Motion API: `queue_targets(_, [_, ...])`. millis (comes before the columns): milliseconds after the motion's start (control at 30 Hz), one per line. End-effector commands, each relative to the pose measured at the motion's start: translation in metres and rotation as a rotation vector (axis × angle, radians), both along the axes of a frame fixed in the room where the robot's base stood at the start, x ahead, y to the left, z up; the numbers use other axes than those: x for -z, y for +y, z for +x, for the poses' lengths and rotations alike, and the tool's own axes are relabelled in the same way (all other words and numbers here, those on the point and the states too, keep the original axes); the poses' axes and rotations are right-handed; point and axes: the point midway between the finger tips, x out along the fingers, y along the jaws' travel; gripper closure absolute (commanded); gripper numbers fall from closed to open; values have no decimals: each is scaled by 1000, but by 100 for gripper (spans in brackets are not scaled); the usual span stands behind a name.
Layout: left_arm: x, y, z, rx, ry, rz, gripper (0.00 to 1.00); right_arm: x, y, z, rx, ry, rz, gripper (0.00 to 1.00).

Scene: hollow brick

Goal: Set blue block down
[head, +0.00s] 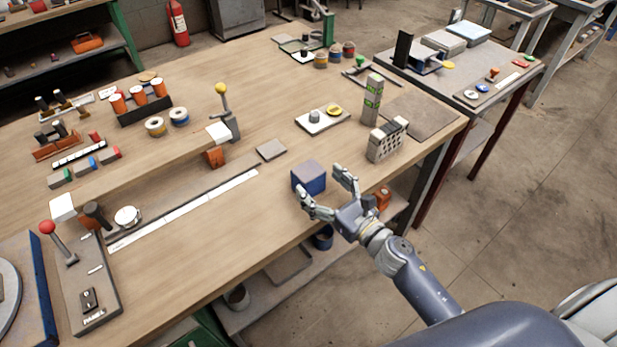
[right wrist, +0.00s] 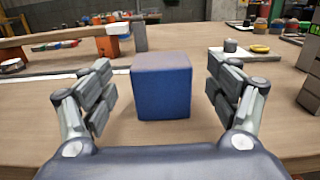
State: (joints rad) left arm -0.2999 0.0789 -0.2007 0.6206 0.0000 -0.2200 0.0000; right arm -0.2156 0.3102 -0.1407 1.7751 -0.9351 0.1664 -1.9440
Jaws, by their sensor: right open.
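The blue block (head: 308,178) is a cube with a greyish top. It stands upright on the wooden bench top near the front right edge. In the right wrist view the block (right wrist: 162,86) sits between the two spread fingers, with a gap on each side. My right gripper (head: 325,188) is open around the block's near side, and its fingers do not touch it. In the right wrist view the open gripper (right wrist: 160,98) shows both fingers. My left gripper is not in view.
A hollow grey brick (head: 387,140) and a tall green-marked block (head: 372,98) stand behind and right of the block. A small flat grey plate (head: 271,150) lies behind left. A white ruler strip (head: 185,210) lies left. The bench edge is close in front.

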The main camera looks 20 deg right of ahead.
Motion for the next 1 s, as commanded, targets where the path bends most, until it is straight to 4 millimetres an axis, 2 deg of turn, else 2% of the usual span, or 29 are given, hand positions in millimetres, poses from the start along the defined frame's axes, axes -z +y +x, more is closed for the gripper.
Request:
queue_targets(400, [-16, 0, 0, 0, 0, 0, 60, 0, 16, 46, 1, 2, 2, 18])
queue_targets(667, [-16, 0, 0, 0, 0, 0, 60, 1, 17, 49, 0, 1, 2, 18])
queue_targets(700, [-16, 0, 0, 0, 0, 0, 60, 1, 17, 49, 0, 1, 2, 21])
queue_targets(900, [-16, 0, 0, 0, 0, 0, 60, 1, 17, 49, 1, 2, 2, 66])
queue_targets(933, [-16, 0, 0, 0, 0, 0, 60, 1, 17, 49, 1, 2, 2, 71])
queue_targets(1000, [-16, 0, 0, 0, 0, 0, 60, 1, 17, 49, 1, 2, 2, 71])
